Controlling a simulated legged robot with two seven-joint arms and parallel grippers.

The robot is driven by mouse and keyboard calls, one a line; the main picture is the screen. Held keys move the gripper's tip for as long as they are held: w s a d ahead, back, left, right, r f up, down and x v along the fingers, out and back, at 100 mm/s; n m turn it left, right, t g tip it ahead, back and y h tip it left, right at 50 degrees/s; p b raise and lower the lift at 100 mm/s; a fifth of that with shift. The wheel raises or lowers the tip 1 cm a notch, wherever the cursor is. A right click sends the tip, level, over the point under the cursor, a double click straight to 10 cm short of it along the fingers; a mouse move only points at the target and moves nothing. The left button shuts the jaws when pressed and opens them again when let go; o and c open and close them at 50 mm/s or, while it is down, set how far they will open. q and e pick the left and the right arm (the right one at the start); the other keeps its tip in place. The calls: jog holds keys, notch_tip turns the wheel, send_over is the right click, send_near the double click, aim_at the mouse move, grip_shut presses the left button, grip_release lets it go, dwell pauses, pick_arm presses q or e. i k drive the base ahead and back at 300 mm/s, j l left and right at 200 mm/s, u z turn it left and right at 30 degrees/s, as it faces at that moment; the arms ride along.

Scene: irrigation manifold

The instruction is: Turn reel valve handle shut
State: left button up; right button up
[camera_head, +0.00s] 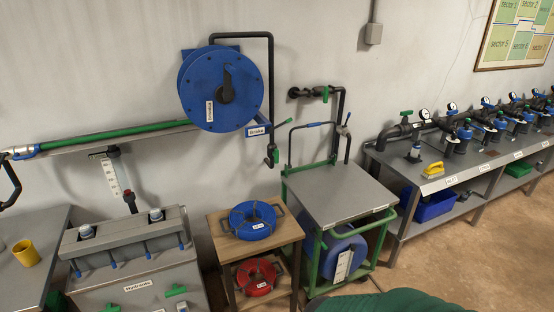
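A blue hose reel (220,88) hangs on the wall at upper centre, with a dark crank at its middle. A black pipe (271,75) runs from the top of the reel and down its right side. A small green handle (276,156) sits at this pipe's lower end; its exact angle is too small to tell. A blue piece with a white label (257,130) sticks out just left of the pipe. Another green handle (325,94) is on a separate wall pipe to the right. Neither of my grippers is in view.
Below the reel stands a wooden stand (222,242) with a blue coil (253,220) and a red coil (257,276). A green-framed cart (340,195) stands right of it. A manifold bench (420,180) is at right. Brown floor (480,260) is clear at lower right.

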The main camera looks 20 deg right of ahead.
aim_at(276, 154)
jog(key=i+l, duration=0.35)
jog(key=i, duration=0.2)
jog(key=i+l, duration=0.35)
jog(key=i, duration=0.2)
jog(key=i+l+u, duration=0.1)
jog(key=i+l, duration=0.25)
jog(key=i, duration=0.15)
